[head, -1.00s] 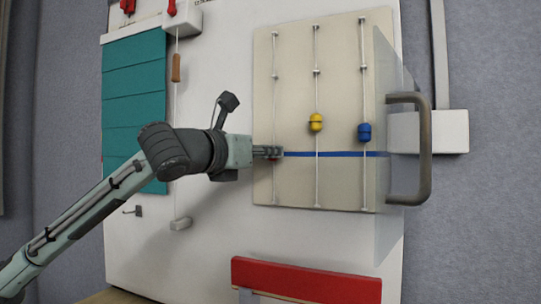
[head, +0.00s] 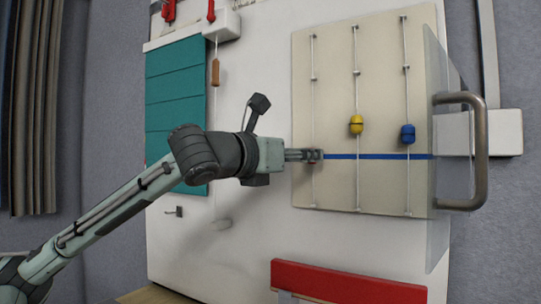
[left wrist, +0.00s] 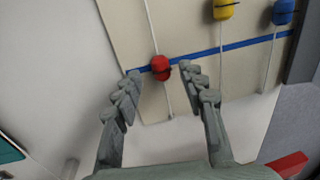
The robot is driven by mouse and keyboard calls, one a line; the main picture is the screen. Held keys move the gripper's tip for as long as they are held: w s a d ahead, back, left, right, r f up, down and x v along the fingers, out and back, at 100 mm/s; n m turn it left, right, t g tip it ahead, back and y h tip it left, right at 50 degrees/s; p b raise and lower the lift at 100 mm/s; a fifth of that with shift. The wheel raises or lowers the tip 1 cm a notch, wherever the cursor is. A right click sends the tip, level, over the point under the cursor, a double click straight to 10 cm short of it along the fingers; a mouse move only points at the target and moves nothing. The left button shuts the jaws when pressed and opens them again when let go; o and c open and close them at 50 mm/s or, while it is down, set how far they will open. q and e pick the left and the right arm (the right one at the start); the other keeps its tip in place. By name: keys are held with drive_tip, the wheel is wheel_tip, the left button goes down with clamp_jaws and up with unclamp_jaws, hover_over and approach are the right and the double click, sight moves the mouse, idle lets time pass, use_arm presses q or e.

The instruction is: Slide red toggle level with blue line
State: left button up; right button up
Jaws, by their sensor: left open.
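The red toggle (left wrist: 160,67) sits on its cord at the left end of the blue line (left wrist: 235,46), overlapping it and roughly level with it. My left gripper (left wrist: 160,73) is open, with one finger on each side of the toggle and visible gaps between. In the head view my left gripper (head: 317,156) is at the left cord of the cream panel (head: 335,190), by the left end of the blue line (head: 370,157), and hides the red toggle there. My right gripper is not in view.
A yellow toggle (head: 356,125) and a blue toggle (head: 407,134) hang on the other cords, above the line. A clear door with a grey handle (head: 480,150) stands out at the panel's right edge. A red bar (head: 348,282) is below.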

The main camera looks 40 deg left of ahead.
use_arm(q)
drive_tip(key=s, duration=0.9)
drive_tip(key=shift+s+d, duration=0.4)
drive_tip(key=shift+d, duration=0.05)
